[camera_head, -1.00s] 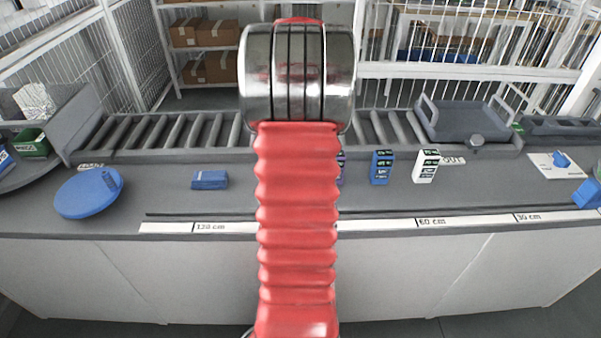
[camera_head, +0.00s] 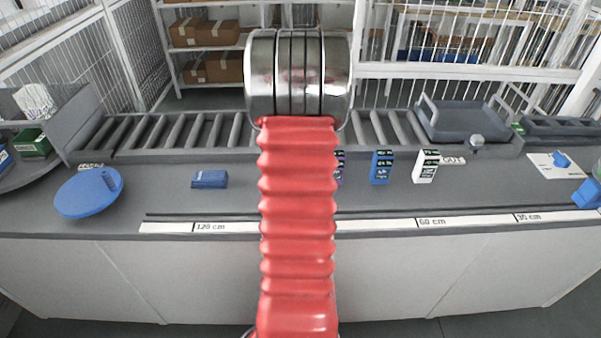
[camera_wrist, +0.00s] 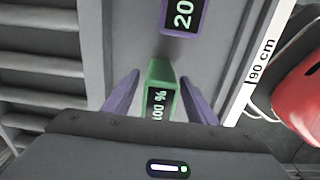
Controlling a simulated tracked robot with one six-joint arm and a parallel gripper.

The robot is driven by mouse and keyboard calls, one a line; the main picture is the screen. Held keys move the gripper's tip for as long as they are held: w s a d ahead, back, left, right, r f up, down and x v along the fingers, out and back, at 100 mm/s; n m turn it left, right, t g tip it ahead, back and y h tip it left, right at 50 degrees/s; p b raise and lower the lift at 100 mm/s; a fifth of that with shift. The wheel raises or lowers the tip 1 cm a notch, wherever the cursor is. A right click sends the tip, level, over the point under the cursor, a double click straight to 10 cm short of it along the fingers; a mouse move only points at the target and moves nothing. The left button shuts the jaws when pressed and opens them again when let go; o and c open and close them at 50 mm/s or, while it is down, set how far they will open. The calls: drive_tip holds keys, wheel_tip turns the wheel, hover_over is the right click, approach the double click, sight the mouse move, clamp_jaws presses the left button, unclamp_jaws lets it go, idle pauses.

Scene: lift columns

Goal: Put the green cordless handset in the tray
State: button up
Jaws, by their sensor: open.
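The green handset (camera_wrist: 161,88), with a dark display reading "100 %", stands out between the two purple fingers of my gripper (camera_wrist: 160,77) in the wrist view. The fingers are open, one on each side of it, with gaps visible; its lower part is hidden by my gripper body. In the head view my red arm hides both the handset and my gripper. A grey tray (camera_head: 462,137) with raised handles sits on the roller conveyor at the right back in the head view.
A purple item with a "20" display (camera_wrist: 182,15) lies just beyond the green handset. Blue (camera_head: 381,168) and white (camera_head: 425,168) labelled items stand right of my arm. A blue disc (camera_head: 88,194) and blue block (camera_head: 209,179) lie left. The counter between them is clear.

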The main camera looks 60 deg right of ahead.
wheel_tip(320, 180, down, 2)
drive_tip(key=shift+f, duration=0.1)
drive_tip(key=shift+c, duration=0.2)
idle(0.3)
clamp_jaws()
idle(0.5)
drive_tip(key=shift+r, duration=0.2)
wheel_tip(320, 180, up, 10)
drive_tip(key=shift+f, duration=0.1)
idle(0.7)
